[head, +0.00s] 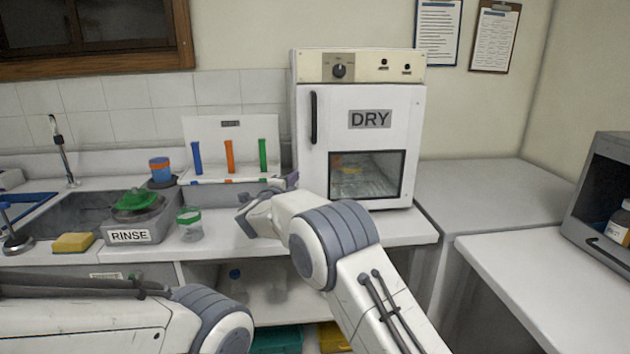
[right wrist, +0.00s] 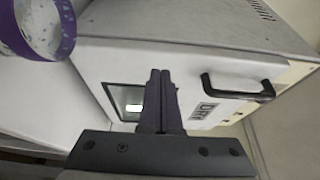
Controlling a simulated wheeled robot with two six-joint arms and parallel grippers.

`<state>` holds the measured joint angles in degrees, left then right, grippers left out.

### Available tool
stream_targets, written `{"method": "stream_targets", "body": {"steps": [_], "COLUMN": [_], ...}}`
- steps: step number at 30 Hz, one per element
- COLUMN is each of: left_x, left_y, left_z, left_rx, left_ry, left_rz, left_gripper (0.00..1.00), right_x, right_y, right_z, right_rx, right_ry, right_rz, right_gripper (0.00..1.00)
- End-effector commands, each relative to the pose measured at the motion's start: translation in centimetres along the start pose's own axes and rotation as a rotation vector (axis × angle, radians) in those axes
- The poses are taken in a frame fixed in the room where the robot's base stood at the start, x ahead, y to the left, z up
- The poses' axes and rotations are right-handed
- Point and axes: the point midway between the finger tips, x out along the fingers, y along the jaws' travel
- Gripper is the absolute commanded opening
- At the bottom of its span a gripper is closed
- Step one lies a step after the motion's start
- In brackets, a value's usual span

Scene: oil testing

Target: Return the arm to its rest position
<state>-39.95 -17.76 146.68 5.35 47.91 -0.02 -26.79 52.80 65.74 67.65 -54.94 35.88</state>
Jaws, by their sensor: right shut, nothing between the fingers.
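My right arm reaches in from the bottom right of the head view, with its right gripper (head: 286,183) over the counter in front of the DRY oven (head: 400,110). In the right wrist view the two dark fingers of the right gripper (right wrist: 160,76) are together with nothing between them. They point toward the oven, whose door shows its black handle (right wrist: 238,88) and small window. The oven door is closed. Part of my left arm lies across the bottom left of the head view; its gripper is out of the picture.
A purple-rimmed clear container (right wrist: 66,30) is close in the wrist view. The right counter (head: 540,285) is mostly clear.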

Motion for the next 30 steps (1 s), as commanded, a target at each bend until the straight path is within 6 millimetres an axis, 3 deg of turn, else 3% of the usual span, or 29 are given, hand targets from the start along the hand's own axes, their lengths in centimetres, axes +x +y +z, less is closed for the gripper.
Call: {"method": "stream_targets", "body": {"steps": [1,10,17,21,24,26,30], "left_x": [0.2,0.6,0.6,0.6,0.6,0.6,0.6], "left_y": [0.0,-0.1,-0.1,-0.1,-0.1,-0.1,-0.1], "left_z": [0.0,0.0,0.0,0.0,0.0,0.0,0.0], "left_rx": [0.0,0.0,0.0,0.0,0.0,0.0,0.0], "left_ry": [0.001,0.0,0.0,0.0,0.0,0.0,0.0], "left_rz": [0.0,0.0,0.0,0.0,0.0,0.0,0.0], "left_gripper": [0.5,0.5,0.5,0.5,0.5,0.5,0.5], "right_x": [-0.8,-3.4,-3.3,-2.3,-2.9,-4.0,-8.8], "right_y": [0.3,0.3,-0.4,-0.9,0.1,1.5,6.0], "right_z": [1.1,3.9,4.0,2.0,-0.5,-2.6,-8.8], "right_rx": [-0.001,-0.004,-0.074,-0.294,-0.515,-0.65,-0.951], "right_ry": [-0.004,0.015,-0.031,-0.181,-0.331,-0.424,-0.648], "right_rz": [0.001,0.003,0.005,0.03,0.081,0.126,0.265], "right_gripper": [0.0,0.0,0.0,0.0,0.0,0.0,0.0]}}
